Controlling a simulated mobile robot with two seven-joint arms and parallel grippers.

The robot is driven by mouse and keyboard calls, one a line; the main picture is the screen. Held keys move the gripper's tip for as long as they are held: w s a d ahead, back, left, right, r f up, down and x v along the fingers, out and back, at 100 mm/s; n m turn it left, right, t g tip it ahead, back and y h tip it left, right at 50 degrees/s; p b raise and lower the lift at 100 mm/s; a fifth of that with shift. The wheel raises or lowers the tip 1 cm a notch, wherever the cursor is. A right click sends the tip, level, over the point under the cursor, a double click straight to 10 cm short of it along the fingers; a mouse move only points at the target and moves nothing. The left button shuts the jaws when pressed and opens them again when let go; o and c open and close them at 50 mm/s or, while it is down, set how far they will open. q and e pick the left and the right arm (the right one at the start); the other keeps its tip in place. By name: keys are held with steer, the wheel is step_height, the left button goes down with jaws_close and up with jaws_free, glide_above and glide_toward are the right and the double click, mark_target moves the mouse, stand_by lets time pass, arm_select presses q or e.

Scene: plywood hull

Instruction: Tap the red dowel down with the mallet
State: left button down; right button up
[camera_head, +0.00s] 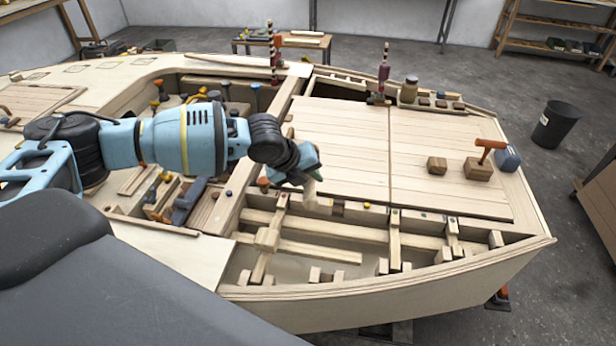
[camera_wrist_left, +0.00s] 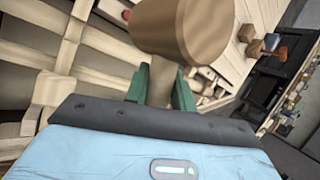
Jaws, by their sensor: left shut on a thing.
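My left gripper (camera_head: 306,170) reaches in from the left over the open front bay of the hull. In the left wrist view its green fingers (camera_wrist_left: 165,88) are shut on the handle of the mallet (camera_wrist_left: 182,28), whose thick brown head stands beyond the fingertips. In the head view only a pale part of the mallet (camera_head: 311,190) shows below the gripper. A small red round end, which looks like the red dowel (camera_wrist_left: 126,15), shows just left of the mallet head in the left wrist view. I cannot tell it clearly in the head view. My right gripper is not in view.
Pale deck panels (camera_head: 340,140) lie right of the gripper, carrying wooden blocks, one with an orange-handled tool (camera_head: 490,146). Ribs and cross-beams (camera_head: 394,240) fill the open bay in front. A tool compartment (camera_head: 185,205) lies left. A black bin (camera_head: 556,125) stands on the floor.

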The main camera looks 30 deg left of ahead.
arm_select(q)
step_height(320, 180, down, 5)
steer(key=shift+f+b, duration=0.15)
steer(key=shift+b, duration=1.05)
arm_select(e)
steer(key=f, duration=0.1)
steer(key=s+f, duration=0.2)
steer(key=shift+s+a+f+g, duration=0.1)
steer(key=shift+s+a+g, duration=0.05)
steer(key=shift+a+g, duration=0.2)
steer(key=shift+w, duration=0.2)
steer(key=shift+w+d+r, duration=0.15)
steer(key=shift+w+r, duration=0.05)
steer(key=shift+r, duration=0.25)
